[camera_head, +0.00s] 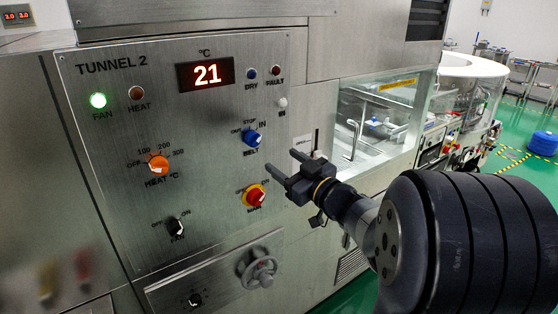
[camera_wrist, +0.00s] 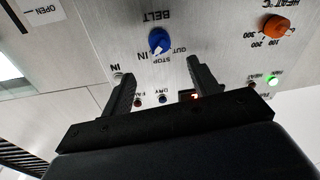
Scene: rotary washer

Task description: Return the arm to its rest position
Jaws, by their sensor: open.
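My gripper (camera_head: 279,174) is open and empty in front of the TUNNEL 2 control panel (camera_head: 110,190), near its right edge. In the head view its fingers point left, close to the blue BELT knob (camera_head: 251,137) and the red and yellow MAIN knob (camera_head: 254,196). In the wrist view the gripper's two fingers (camera_wrist: 163,80) stand apart with nothing between them. The blue BELT knob (camera_wrist: 158,41) shows beyond the fingertips there, and the view is upside down. My arm reaches in from the lower right. I cannot tell whether the fingers touch the panel.
The panel also has an orange HEAT knob (camera_head: 158,164), a black FAN knob (camera_head: 175,228) and a red display (camera_head: 206,73) reading 21. A handwheel (camera_head: 258,270) sticks out below. A glass-sided chamber (camera_head: 378,125) is at right.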

